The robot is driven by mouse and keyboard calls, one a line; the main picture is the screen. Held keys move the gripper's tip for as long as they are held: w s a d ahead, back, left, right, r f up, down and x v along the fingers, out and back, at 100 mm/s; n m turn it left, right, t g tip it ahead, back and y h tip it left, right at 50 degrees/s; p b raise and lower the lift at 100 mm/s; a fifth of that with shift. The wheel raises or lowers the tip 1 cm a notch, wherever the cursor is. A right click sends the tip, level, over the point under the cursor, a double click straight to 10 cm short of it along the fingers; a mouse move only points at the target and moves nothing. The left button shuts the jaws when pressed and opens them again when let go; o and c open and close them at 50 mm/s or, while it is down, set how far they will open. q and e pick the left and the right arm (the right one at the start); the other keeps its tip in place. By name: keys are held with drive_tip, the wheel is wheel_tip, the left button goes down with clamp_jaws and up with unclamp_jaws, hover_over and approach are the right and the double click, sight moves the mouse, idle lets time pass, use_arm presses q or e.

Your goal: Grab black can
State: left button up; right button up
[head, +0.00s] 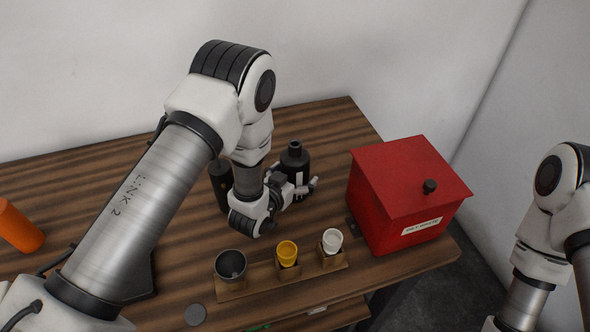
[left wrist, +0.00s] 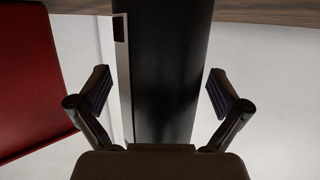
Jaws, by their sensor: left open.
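A black can (head: 295,161) with a narrower neck and cap and a white label stands upright on the table, partly hidden behind my left gripper (head: 301,187). In the left wrist view the black can (left wrist: 172,70) fills the middle, with its pale label strip on the left side. My left gripper (left wrist: 160,92) is open, with one finger showing on each side of the can. Clear gaps show between both fingers and the can, so no grip shows. Only links of my right arm show at the right edge; its gripper is out of view.
A second dark cylinder (head: 220,184) stands left of the can, partly behind my arm. A red box (head: 385,205) with a lidded top stands to the right. A wooden rack (head: 262,284) with grey, yellow and white cups is in front. An orange cylinder (head: 18,228) is far left.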

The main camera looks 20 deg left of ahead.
use_arm(q)
drive_tip(key=c, duration=1.8)
drive_tip(key=shift+r, duration=0.1)
